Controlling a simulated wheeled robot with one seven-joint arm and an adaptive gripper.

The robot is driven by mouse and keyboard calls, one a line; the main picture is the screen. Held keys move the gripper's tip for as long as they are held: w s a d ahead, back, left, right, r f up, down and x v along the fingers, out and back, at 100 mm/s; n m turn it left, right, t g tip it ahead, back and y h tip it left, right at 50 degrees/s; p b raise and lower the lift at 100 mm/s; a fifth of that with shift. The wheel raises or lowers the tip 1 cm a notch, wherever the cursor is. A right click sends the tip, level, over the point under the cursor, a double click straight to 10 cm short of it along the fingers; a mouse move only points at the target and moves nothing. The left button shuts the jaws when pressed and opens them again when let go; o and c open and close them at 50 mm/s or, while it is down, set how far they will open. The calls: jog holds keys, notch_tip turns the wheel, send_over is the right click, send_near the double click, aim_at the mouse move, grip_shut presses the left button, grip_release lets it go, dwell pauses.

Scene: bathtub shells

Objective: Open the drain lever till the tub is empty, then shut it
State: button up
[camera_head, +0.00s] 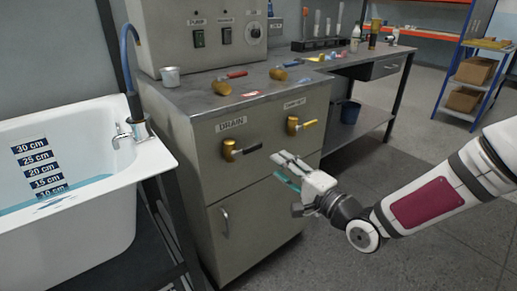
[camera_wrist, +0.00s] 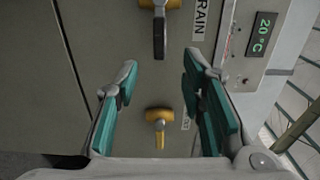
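The drain lever (camera_head: 240,151) is on the grey cabinet front below the DRAIN label (camera_head: 231,124). It has a brass-coloured body, and its handle points right, roughly level. In the wrist view the drain lever (camera_wrist: 159,28) is at the top, partly cut off, its dark handle pointing down. The white tub (camera_head: 85,230) at left holds blue water (camera_head: 65,192) between about the 10 and 15 cm marks. My gripper (camera_head: 284,170) is in front of the cabinet, right of and below the drain lever. In the wrist view my gripper (camera_wrist: 158,82) is open and empty, apart from the lever.
A second, yellow-handled lever (camera_head: 298,124) is on the cabinet to the right; it also shows between my fingers in the wrist view (camera_wrist: 158,116). Loose handles and a cup (camera_head: 170,77) lie on the countertop. A display reading 20 °C (camera_wrist: 262,34) shows at right in the wrist view.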

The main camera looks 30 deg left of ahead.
aim_at(255, 148)
jog(key=b+x, duration=0.3)
jog(key=x, duration=0.9)
jog(key=shift+w+a, duration=0.1)
jog(key=shift+a, duration=0.1)
grip_shut()
